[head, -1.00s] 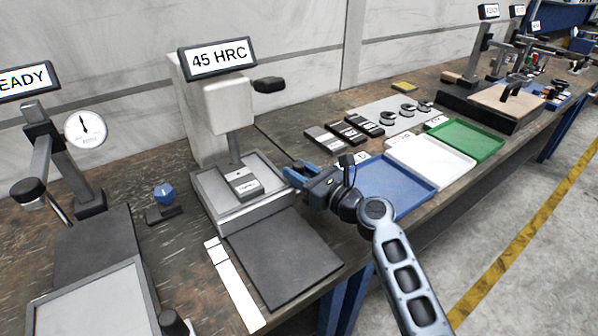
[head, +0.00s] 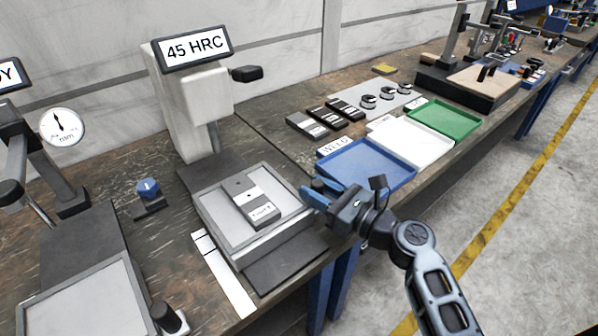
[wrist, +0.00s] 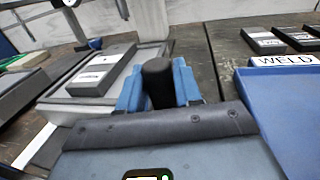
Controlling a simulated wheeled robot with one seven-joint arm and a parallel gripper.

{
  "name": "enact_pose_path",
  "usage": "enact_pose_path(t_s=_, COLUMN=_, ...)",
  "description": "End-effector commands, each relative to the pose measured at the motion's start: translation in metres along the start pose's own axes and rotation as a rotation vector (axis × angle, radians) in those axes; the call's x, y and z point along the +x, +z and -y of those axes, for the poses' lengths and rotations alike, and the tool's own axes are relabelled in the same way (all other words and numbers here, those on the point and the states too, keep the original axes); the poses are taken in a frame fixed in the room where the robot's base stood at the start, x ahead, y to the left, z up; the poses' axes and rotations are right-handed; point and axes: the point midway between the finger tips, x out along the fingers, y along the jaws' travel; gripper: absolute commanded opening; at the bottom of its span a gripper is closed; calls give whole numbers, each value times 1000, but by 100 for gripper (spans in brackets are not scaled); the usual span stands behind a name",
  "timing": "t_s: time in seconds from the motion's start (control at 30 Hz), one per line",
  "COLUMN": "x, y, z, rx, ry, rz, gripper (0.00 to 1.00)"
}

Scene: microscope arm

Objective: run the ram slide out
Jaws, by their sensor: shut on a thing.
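The ram slide (head: 222,222) is a grey tray with a raised rim under the hardness tester (head: 190,100), whose display reads 45 HRC. It sits forward of the tester's ram, over part of a dark mat. A grey block with a white label (head: 250,203) lies on it, clear of the ram. My gripper (head: 318,194) is at the slide's right side. In the wrist view its blue fingers (wrist: 160,90) are shut on a black upright knob (wrist: 157,78). The knob's foot, where it joins the slide, is hidden.
A blue tray (head: 399,176) lies close to the right of my gripper, with white (head: 440,150) and green (head: 470,122) trays beyond. The dark mat (head: 285,268) and table edge are in front. A white strip (head: 228,280) lies left of the mat. A gauge stand is at left.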

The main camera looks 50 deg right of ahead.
Motion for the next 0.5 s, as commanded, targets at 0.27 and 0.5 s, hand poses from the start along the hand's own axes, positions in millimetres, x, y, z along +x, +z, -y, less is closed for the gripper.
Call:
enact_pose_path(t_s=0.27, x=-44, y=-1, z=-8, rx=0, ry=-1, rz=-1, gripper=0)
enact_pose_path(t_s=0.5, x=-56, y=0, z=-11, rx=0, ry=0, rz=-1, gripper=0)
